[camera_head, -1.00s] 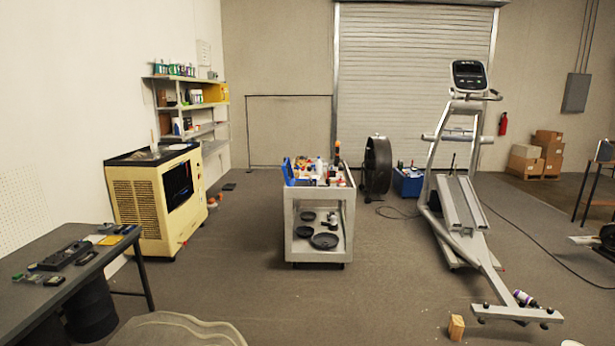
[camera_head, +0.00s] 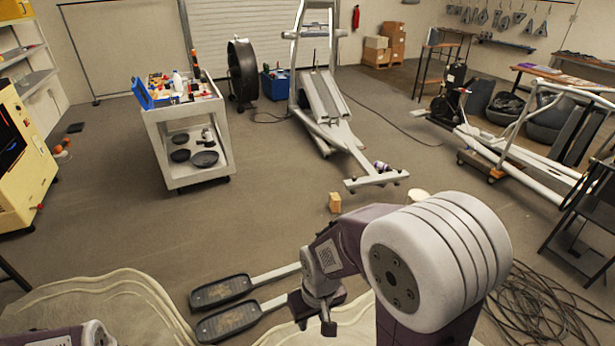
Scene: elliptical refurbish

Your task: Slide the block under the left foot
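The small wooden block (camera_head: 335,202) stands on the floor just in front of the elliptical's rear crossbar (camera_head: 375,181), close to its left foot (camera_head: 350,189). A floor gap between block and foot is hard to judge. My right gripper (camera_head: 314,323) points down at the lower middle, nearer to me than the block and well apart from it.
Two black pedals (camera_head: 220,291) on grey bars lie left of my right gripper. A grey cart (camera_head: 190,160) with tools stands at left. A coiled black cable (camera_head: 545,308) lies at lower right. A purple-and-white bottle (camera_head: 382,167) is by the crossbar. Floor left of the block is clear.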

